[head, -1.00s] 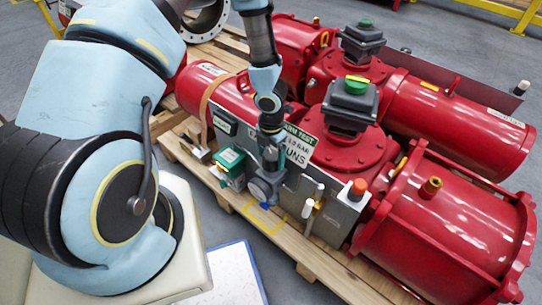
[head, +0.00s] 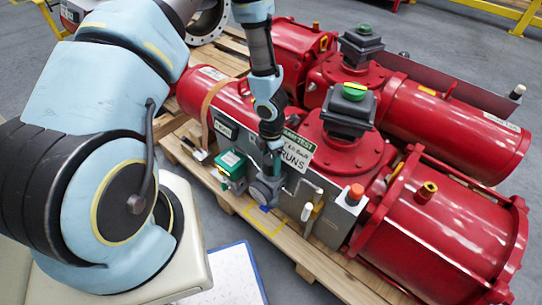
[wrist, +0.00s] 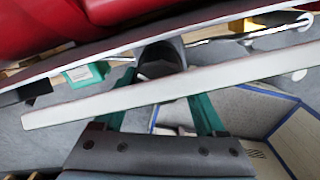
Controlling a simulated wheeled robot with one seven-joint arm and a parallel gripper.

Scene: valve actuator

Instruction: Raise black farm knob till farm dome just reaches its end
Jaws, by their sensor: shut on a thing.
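My gripper (head: 268,178) points down at the front of the near red actuator. In the wrist view its green fingers (wrist: 160,92) stand on either side of a dark round knob (wrist: 160,58), shut on it. I take this for the black farm knob; in the head view my gripper largely hides it above a grey-blue body (head: 265,193). A pale bar crosses in front of the fingers in the wrist view. A second green dome (head: 366,30) tops the far one. Neither shows a readable farm label.
A green box (head: 231,164) sits left of my gripper. A white-tipped lever (head: 307,211) and an orange cap (head: 356,191) stand to its right. A sign reading RUNS (head: 296,152) is behind. The wooden pallet (head: 330,270) runs along the front.

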